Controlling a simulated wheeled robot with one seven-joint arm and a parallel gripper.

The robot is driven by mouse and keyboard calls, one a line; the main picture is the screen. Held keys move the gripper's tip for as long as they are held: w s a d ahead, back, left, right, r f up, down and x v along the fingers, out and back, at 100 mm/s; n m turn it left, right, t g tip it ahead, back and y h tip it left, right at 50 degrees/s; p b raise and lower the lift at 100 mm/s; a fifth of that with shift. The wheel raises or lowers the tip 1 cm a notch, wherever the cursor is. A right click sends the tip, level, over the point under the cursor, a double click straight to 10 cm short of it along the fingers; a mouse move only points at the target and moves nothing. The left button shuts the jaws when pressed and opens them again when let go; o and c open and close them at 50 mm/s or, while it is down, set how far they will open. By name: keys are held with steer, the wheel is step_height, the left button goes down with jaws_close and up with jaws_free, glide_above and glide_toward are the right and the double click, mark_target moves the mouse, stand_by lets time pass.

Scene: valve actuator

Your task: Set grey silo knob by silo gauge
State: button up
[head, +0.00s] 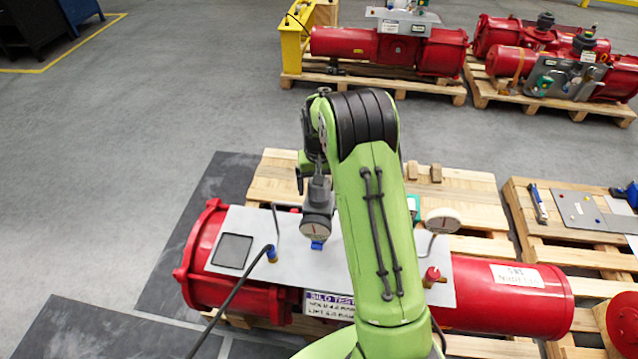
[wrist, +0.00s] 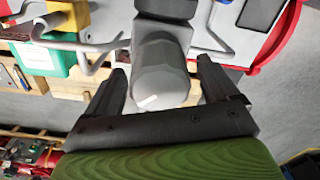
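The grey knob (wrist: 160,75), rounded and faceted with a white mark on its end, is in the wrist view. My gripper (wrist: 162,70) is open, one dark finger on each side of the knob, with a narrow gap showing at both sides. In the head view a grey block, probably the knob (head: 318,197), stands below my wrist, and my arm hides part of it. Neither reading is legible. A sign starting "SILO TEST" (head: 328,304) is partly hidden by my arm.
A grey panel (head: 240,222) lies on the red actuator (head: 500,296) on a wooden pallet. A blue knob (head: 270,253) and a red knob (head: 432,274) stand on the panel, with bent pipes nearby. Other actuators are behind; open floor is at left.

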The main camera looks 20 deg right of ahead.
step_height(320, 180, up, 16)
steer(key=shift+p, duration=0.4)
steer(key=shift+f, duration=0.15)
steer(key=s+a+r+n+t+b, duration=0.1)
steer(key=s+a+r+t, duration=0.2)
steer(key=s, duration=0.5)
steer(key=s+a+r+n+b, duration=0.1)
steer(key=s+a+r, duration=0.35)
steer(key=s, duration=0.25)
steer(key=s+a+f+t, duration=0.1)
steer(key=s+f, duration=0.1)
steer(key=s, duration=0.5)
steer(key=s+a+f+n+t, duration=0.1)
steer(key=s+f, duration=0.2)
steer(key=s, duration=0.3)
steer(key=shift+s+t+b, duration=0.3)
steer(key=shift+s+b, duration=0.05)
steer(key=shift+b, duration=0.1)
